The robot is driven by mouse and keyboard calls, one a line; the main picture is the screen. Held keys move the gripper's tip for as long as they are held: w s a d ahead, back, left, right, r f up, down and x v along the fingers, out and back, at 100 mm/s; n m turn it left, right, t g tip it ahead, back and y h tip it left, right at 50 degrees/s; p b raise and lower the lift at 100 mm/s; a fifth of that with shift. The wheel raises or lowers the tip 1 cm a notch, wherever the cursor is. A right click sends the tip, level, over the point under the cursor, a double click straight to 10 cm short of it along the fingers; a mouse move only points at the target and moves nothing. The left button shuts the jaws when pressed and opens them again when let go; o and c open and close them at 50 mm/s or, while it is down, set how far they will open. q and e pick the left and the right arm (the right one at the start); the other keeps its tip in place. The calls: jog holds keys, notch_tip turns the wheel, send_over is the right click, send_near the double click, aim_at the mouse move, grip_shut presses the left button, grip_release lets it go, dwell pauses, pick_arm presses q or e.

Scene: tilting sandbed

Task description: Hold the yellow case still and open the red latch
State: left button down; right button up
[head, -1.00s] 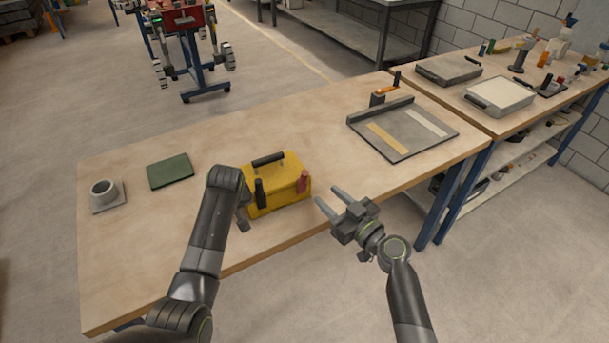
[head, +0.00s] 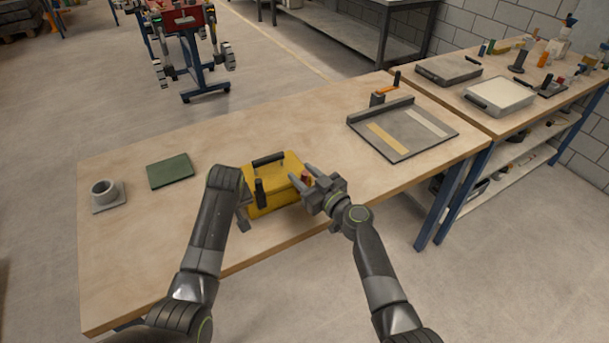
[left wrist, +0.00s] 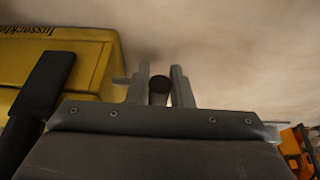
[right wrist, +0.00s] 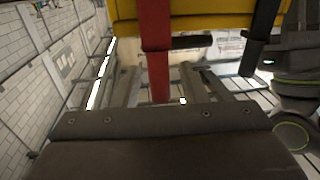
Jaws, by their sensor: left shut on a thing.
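The yellow case (head: 270,190) stands on the bench near its front edge, with a dark carrying handle (head: 268,159) on top. On its front are a black latch (head: 260,192) and the red latch (head: 305,177). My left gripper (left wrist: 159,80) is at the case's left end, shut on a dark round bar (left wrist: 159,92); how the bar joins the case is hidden. My right gripper (right wrist: 162,85) is open, its fingers on either side of the red latch, which also shows in the right wrist view (right wrist: 155,45). I cannot tell whether they touch it.
A green pad (head: 170,171) and a grey ring on a plate (head: 105,194) lie on the left of the bench (head: 130,265). A grey board with strips (head: 405,135) lies on the right. The bench between the case and the board is clear.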

jog(key=shift+c, duration=0.5)
grip_shut()
jog(key=shift+s+f, duration=0.15)
pick_arm(q)
jog(key=shift+d, duration=0.1)
pick_arm(e)
jog(key=shift+s+d+f+n+t+y, duration=0.2)
jog(key=shift+s+f+t+y, duration=0.05)
jog(key=shift+s+t+y, duration=0.3)
jog(key=shift+s+d+f+n+t+y, duration=0.15)
jog(key=shift+s+f+n+t+y, duration=0.1)
jog(key=shift+s+t+y, duration=0.3)
pick_arm(q)
jog(key=shift+d+r, duration=0.1)
pick_arm(e)
jog(key=shift+s+d+f+n+t+y, duration=0.15)
jog(key=shift+s+f+n+t+y, duration=0.15)
jog(key=shift+t+y, duration=0.35)
jog(key=shift+s+d+f+n+t+y, duration=0.15)
jog(key=shift+s+f+t+y, duration=0.25)
jog(key=shift+t+y, duration=0.2)
jog(key=shift+s+d+f, duration=0.1)
jog(key=shift+s, duration=0.05)
